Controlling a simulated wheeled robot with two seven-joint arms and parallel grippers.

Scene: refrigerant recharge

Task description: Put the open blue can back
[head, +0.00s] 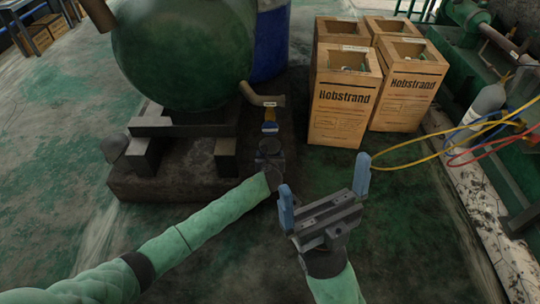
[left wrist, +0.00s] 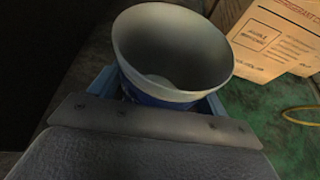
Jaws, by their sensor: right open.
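The open blue can (left wrist: 170,55) fills the middle of the left wrist view. Its wide pale open mouth faces the camera, with a blue band below the rim. My left gripper (left wrist: 155,92) has a blue finger on each side of the can and appears shut on it. In the head view my left gripper (head: 270,148) is in front of the green tank, by its dark base; the can cannot be made out clearly there. My right gripper (head: 325,188) is open and empty, low in front of the cartons, its blue fingers wide apart.
Several Hobstrand cartons (head: 343,107) with open tops stand behind my grippers; they also show in the left wrist view (left wrist: 275,38). The green tank (head: 180,50) has a bent pipe (head: 262,98). A grey cylinder (head: 486,103) and yellow and red hoses are at right. Floor at lower right is clear.

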